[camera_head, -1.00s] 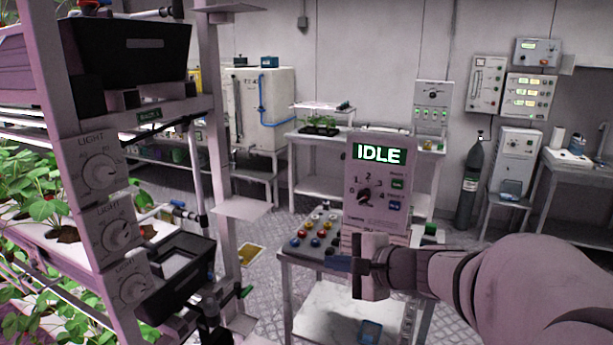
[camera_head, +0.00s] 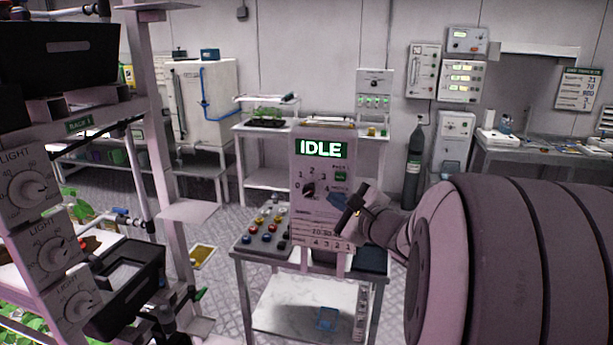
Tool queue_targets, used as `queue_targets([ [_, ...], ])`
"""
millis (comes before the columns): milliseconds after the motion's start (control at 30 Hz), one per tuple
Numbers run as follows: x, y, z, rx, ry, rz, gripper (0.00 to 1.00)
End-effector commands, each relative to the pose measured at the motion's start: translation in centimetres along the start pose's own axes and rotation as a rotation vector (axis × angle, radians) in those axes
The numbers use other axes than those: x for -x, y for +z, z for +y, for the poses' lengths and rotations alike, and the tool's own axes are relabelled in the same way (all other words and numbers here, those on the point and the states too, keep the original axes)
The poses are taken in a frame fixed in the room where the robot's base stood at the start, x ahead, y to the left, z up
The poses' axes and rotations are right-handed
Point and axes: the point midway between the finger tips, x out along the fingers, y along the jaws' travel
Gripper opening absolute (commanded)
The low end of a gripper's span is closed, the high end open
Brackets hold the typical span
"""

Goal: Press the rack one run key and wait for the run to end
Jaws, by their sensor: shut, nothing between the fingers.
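The control box (camera_head: 304,233) stands upright on a small table, its display (camera_head: 321,149) lit green and reading IDLE. A dark selector dial (camera_head: 308,190) with numbers around it is on its front. A green key (camera_head: 341,177) sits right of the dial, under a small label that seems to name rack 1. I cannot tell whether the tips touch the panel.
A panel of coloured buttons (camera_head: 264,229) lies left of the box on the same table (camera_head: 243,256). The plant rack with light dials (camera_head: 28,190) fills the left side. My arm fills the lower right. Benches and wall instruments stand behind.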

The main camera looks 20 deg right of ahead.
Motion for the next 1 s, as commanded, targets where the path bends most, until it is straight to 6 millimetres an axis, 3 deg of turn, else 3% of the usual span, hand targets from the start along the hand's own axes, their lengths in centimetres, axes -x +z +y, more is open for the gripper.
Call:
queue_targets([
  [500, -4.7, -3.4, -3.2, 0.001, 0.001, -0.001, 0.00],
  [1000, -5.4, -3.8, -3.8, 0.001, 0.002, -0.001, 0.00],
])
